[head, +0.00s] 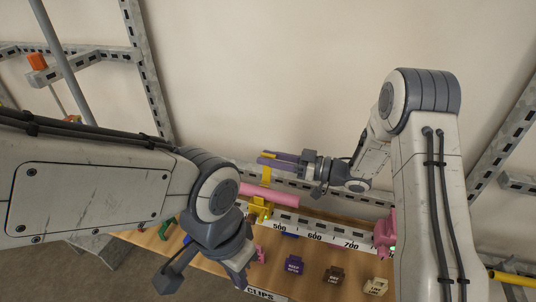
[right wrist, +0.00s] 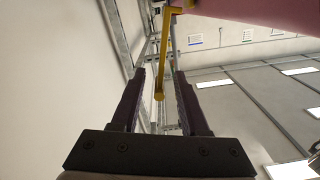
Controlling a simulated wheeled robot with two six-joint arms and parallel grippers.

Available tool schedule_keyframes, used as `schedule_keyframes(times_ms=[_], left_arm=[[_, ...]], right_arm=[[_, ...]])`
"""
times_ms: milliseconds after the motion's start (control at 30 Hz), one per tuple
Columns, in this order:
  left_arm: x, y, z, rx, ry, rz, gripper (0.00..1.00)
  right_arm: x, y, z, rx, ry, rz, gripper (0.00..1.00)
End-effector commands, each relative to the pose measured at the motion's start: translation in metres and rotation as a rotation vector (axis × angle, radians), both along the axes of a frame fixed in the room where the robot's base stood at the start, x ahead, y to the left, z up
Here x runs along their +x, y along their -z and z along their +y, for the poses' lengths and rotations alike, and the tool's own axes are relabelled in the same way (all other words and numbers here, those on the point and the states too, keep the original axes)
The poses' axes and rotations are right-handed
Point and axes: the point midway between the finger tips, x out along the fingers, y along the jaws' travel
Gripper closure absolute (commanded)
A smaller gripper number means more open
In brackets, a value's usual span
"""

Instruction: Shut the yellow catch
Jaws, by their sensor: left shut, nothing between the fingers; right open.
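The yellow catch (head: 267,178) stands upright above the pink pipe (head: 270,195), over a yellow clamp (head: 258,210) on the rail. My right gripper (head: 271,160) is open, its purple fingers reaching left near the catch's upper end. In the right wrist view the catch's bent yellow arm (right wrist: 170,52) shows between the two spread fingers of my right gripper (right wrist: 159,82); I cannot tell whether they touch it. My left gripper (head: 243,278) is shut and empty, low at the front edge of the board, away from the catch.
A marked scale (head: 315,237) runs along the rail. A purple clip (head: 293,265), a brown clip (head: 334,275) and a cream clip (head: 376,287) stand on the wooden board in front. A pink block (head: 384,234) sits at the right end, beside my right arm. Wall space above is clear.

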Motion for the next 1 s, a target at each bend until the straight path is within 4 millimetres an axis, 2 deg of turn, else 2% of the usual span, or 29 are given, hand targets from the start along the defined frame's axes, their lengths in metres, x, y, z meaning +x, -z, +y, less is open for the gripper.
schedule_keyframes(times_ms=[133,367,500,1000], left_arm=[[0.0,-0.0021,0.0,0.0,0.0,0.0,1.0],[0.0,-0.0017,0.0,0.0,0.0,0.0,1.0],[0.0,-0.0017,0.0,0.0,0.0,0.0,1.0],[0.0,-0.0018,0.0,0.0,0.0,0.0,1.0]], right_arm=[[0.002,0.0001,0.0069,-0.001,0.0,0.0,0.55],[0.0024,0.0005,0.0071,-0.001,0.001,-0.001,0.55],[0.0023,0.0004,0.0069,0.0,0.001,0.0,1.0],[0.0024,0.0002,0.0067,-0.001,0.001,-0.001,1.0]])
